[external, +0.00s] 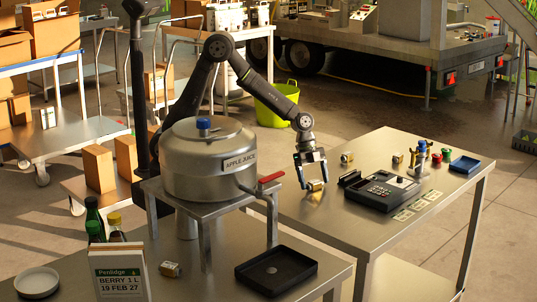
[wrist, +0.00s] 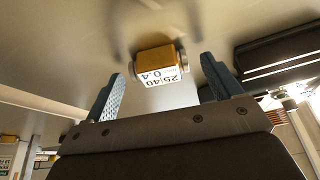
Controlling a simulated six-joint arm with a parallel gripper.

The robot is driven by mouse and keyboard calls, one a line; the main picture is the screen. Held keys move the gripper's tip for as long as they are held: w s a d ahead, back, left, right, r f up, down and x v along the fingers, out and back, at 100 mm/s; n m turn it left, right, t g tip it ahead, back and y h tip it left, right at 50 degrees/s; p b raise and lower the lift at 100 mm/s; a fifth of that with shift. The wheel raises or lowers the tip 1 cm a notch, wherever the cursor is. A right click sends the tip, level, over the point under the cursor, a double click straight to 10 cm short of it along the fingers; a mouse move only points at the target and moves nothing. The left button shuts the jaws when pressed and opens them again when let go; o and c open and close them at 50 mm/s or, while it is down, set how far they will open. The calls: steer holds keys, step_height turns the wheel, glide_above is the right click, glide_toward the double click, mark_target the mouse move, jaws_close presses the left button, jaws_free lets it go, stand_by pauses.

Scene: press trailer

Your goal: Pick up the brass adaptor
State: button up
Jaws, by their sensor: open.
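A brass-coloured adaptor (external: 316,186) with pale ends lies on the right-hand metal table (external: 300,213). In the wrist view the adaptor (wrist: 155,55) has a white label reading "25/40 0.4", upside down. My gripper (external: 312,182) points down over it. In the wrist view my gripper (wrist: 163,68) has its two blue-grey fingers wide apart, with the adaptor between and slightly beyond the tips. Clear gaps show on both sides, so the fingers appear apart from it.
A black keypad device (external: 382,190) stands right of my gripper, with a dark block (external: 349,178) near it. A blue tray (external: 465,165) is at the table's far end. The apple juice vessel (external: 207,165) with a red-handled tap (external: 271,178) stands to the left.

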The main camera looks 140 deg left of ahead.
steer(key=c, duration=1.1)
steer(key=shift+r, duration=0.1)
steer(key=shift+c, duration=0.2)
